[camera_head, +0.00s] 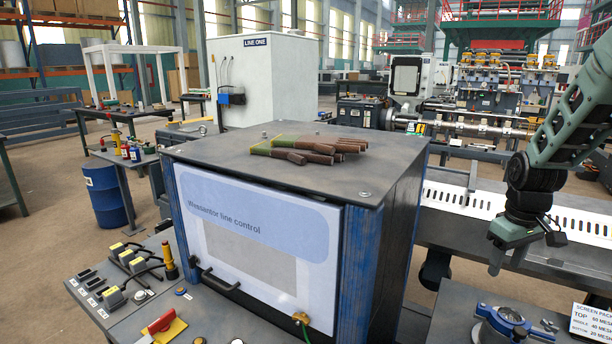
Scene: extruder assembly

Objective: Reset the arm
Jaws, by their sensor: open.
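My arm (570,130) comes in from the upper right, green-grey with dark joints. My gripper (522,256) hangs at its lower end, pointing down, to the right of the control cabinet. It is open, and I see nothing between its fingers. It appears above the grey bench (465,312) at the lower right, apart from its top. The control cabinet (260,240), with blue corner posts and a white front panel, stands in the middle. A pair of brown and green work gloves (305,148) lies on its top.
A blue round clamp-like part (505,322) and a screen pack sign (592,322) are on the bench below my gripper. A white slotted rail (470,200) runs behind it. Switches (125,260) and a red-handled knob (162,322) are at the lower left. Open floor (40,250) lies farther left.

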